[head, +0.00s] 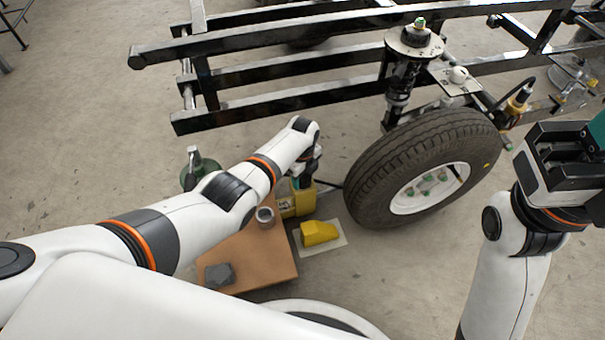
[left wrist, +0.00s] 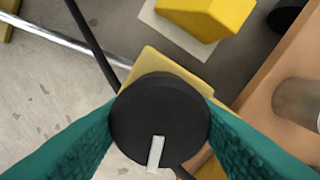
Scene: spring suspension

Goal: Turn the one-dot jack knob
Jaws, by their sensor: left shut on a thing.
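In the left wrist view, a round black knob (left wrist: 160,105) with one white bar mark near its lower edge sits on a yellow housing (left wrist: 165,62). The two green fingers of my left gripper (left wrist: 160,122) are shut on the knob from both sides. In the head view, my left gripper (head: 304,174) points down at the yellow jack body (head: 298,203), left of the tyre; the knob is hidden there by the gripper. My right gripper (head: 592,140) is raised at the right edge, away from the jack. Its teal fingers are partly cut off.
A yellow wedge block (head: 319,233) lies on a pale sheet (head: 334,245). A brown board (head: 262,262) holds a metal cup (head: 265,217) and a dark grey block (head: 219,275). The tyre (head: 385,165) and black frame (head: 270,98) stand close beyond. A green bottle-like object (head: 196,165) stands left.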

